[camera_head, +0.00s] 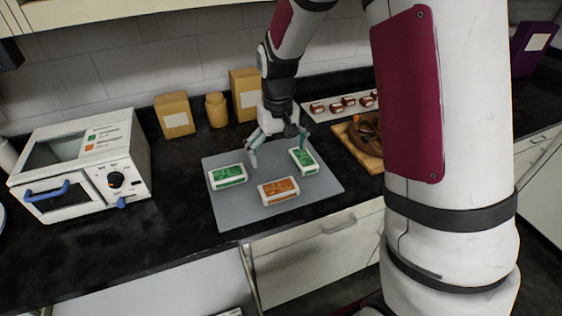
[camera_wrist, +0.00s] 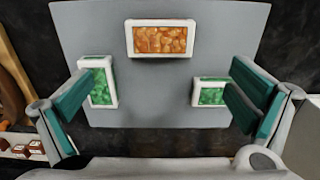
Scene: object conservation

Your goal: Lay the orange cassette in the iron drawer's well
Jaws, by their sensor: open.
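The orange cassette (camera_head: 278,190), with a white frame, lies flat near the front of the grey mat. In the wrist view it is at top centre (camera_wrist: 160,40). One green cassette (camera_head: 227,175) lies to its left and another green cassette (camera_head: 303,160) behind it to the right. My gripper (camera_head: 277,155) is open and empty above the back of the mat, its fingers spread wide. In the wrist view my gripper (camera_wrist: 162,100) spans the two green cassettes, with the orange one beyond the fingertips. I cannot clearly make out the iron drawer's well.
The grey mat (camera_head: 325,187) lies on the black counter. A white appliance (camera_head: 130,155) with a blue handle stands left. Boxes (camera_head: 175,115) and a jar (camera_head: 216,110) stand behind. A wooden board (camera_head: 372,160) is right. A closed drawer front (camera_head: 310,250) is below the counter.

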